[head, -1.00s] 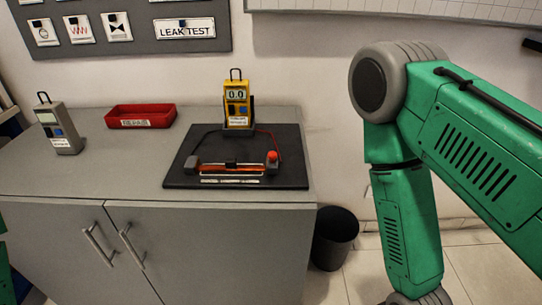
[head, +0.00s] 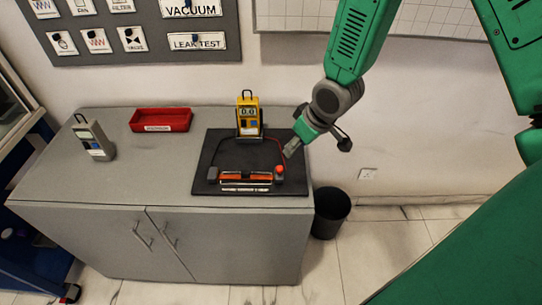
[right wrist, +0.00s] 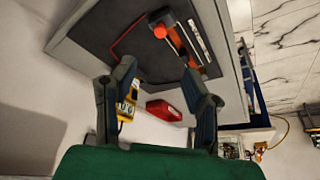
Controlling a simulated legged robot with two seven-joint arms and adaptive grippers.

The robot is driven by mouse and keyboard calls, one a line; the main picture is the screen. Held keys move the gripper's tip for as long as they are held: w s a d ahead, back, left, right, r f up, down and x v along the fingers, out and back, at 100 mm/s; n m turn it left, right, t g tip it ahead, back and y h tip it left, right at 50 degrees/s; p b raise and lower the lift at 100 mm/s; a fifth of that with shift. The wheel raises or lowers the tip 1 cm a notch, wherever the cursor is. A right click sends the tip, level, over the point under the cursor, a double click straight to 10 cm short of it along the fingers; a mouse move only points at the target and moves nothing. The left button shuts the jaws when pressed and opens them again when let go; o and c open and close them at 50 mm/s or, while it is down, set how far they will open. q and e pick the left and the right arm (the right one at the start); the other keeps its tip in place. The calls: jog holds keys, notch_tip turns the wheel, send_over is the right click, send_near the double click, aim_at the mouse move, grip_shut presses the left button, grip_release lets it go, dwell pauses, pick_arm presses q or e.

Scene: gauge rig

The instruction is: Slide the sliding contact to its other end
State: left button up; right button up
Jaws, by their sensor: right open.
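The slide rig (head: 245,181) lies on a black mat (head: 215,149) on the grey cabinet, with an orange rod between dark end blocks. A small dark piece near the rod's middle looks like the sliding contact (head: 246,173). A red knob (head: 280,168) tops the right end block. My right gripper (head: 292,150) is open and empty, above and beyond the rig's right end, apart from it. In the right wrist view, its fingers (right wrist: 160,72) are spread, with the rig (right wrist: 186,42) beyond them. My left gripper is out of view.
A yellow meter (head: 248,118) stands at the mat's back, wired to the rig. A red tray (head: 160,120) and a grey meter (head: 94,140) stand left on the cabinet top (head: 130,165). A black bin (head: 331,210) stands on the floor to the right.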

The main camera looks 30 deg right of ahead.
aim_at(280, 168)
jog(key=x, duration=1.3)
jog(key=shift+f+p, duration=0.3)
jog(key=shift+f, duration=0.1)
